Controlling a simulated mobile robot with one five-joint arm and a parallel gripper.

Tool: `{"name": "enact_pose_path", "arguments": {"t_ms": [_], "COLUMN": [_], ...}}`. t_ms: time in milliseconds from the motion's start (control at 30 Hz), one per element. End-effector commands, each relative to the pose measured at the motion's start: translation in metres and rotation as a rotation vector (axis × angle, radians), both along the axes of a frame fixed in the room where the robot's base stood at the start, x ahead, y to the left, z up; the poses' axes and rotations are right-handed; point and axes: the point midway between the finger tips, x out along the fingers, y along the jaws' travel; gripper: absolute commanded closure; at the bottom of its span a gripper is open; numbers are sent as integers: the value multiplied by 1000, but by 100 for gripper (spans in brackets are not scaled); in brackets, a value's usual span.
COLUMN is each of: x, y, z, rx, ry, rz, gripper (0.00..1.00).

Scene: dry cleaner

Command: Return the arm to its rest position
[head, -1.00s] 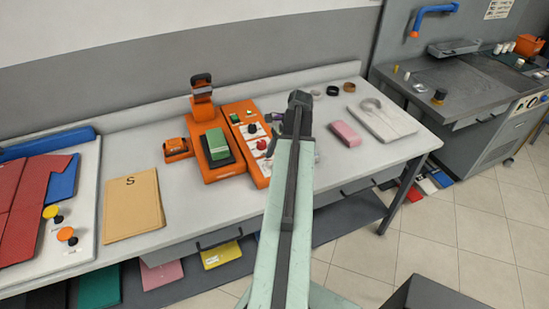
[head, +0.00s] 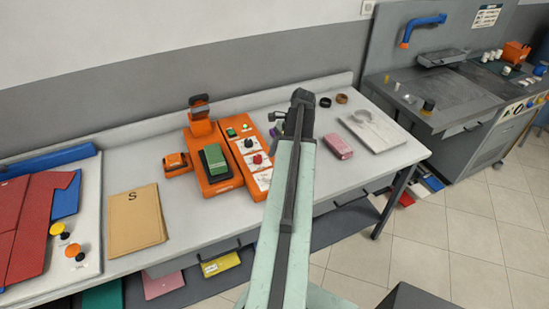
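My arm (head: 290,210) is a pale green link with a dark strip, reaching up from the bottom of the head view over the table's front edge. Its dark end joint (head: 301,97) shows above the table. My gripper (head: 278,122) is mostly hidden behind the arm. Only small dark parts show at the joint's left, so its fingers cannot be made out.
The white table (head: 345,215) holds an orange machine (head: 212,180) left of my arm, and a pink block (head: 338,146) and a white board (head: 392,138) right of it. A brown envelope (head: 137,222) lies further left. A grey workbench (head: 470,90) stands at right.

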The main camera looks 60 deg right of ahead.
Motion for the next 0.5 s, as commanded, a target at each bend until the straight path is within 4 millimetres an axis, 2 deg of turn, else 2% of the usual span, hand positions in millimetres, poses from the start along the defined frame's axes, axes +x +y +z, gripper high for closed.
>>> {"name": "enact_pose_path", "arguments": {"t_ms": [367, 467, 500], "x": [2, 25, 44], "y": [1, 15, 26], "z": [-2, -3, -4], "rx": [0, 0, 0], "ry": [0, 0, 0], "rz": [3, 49, 86], "gripper": [42, 42, 42]}}
